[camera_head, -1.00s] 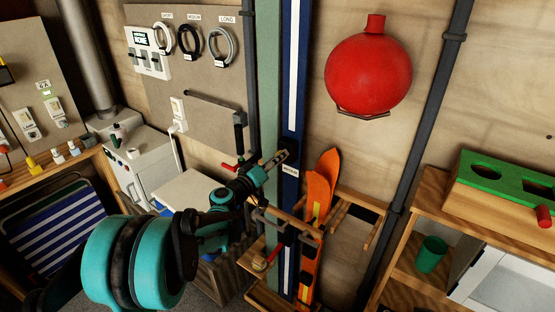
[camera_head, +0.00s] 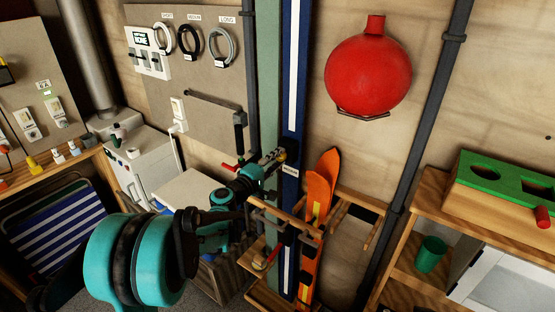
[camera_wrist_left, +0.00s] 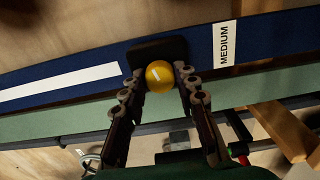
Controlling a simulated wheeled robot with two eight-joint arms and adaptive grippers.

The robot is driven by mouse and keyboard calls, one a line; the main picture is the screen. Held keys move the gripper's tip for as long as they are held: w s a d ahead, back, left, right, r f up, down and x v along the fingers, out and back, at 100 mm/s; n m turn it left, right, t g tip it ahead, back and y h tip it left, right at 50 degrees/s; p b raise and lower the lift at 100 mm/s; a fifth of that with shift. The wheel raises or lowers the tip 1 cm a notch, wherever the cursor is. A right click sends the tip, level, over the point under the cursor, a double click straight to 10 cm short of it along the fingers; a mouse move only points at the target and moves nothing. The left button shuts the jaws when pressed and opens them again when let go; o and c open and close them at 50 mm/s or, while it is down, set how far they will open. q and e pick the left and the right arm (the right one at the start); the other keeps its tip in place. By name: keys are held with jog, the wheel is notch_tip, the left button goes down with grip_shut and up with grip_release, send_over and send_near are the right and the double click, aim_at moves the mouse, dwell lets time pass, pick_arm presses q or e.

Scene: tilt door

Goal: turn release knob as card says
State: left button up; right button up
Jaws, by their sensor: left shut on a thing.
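The release knob (camera_wrist_left: 158,76) is a yellow ball-like knob with a short white mark, in front of a black plate (camera_wrist_left: 148,50) on a blue upright board (camera_wrist_left: 60,75). My left gripper (camera_wrist_left: 158,80) is shut on the knob, one finger on each side. In the head view my left gripper (camera_head: 276,158) is at the blue board (camera_head: 291,60), partly hiding the knob. A white card (camera_wrist_left: 224,43) reading "MEDIUM" is on the board beside the knob; in the head view the card (camera_head: 290,171) is just below it. My right gripper is not in view.
A green board (camera_head: 268,60) stands left of the blue one. Orange skis (camera_head: 318,195) and a wooden rack (camera_head: 350,210) are close on the right. A red round tank (camera_head: 368,75) hangs higher up. Cable loops labelled SHORT, MEDIUM and LONG (camera_head: 222,48) hang at the upper left.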

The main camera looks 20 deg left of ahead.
pick_arm(q)
jog(key=shift+n, duration=1.3)
jog(key=o, duration=1.2)
jog(key=shift+c, duration=0.2)
jog(key=v, duration=1.2)
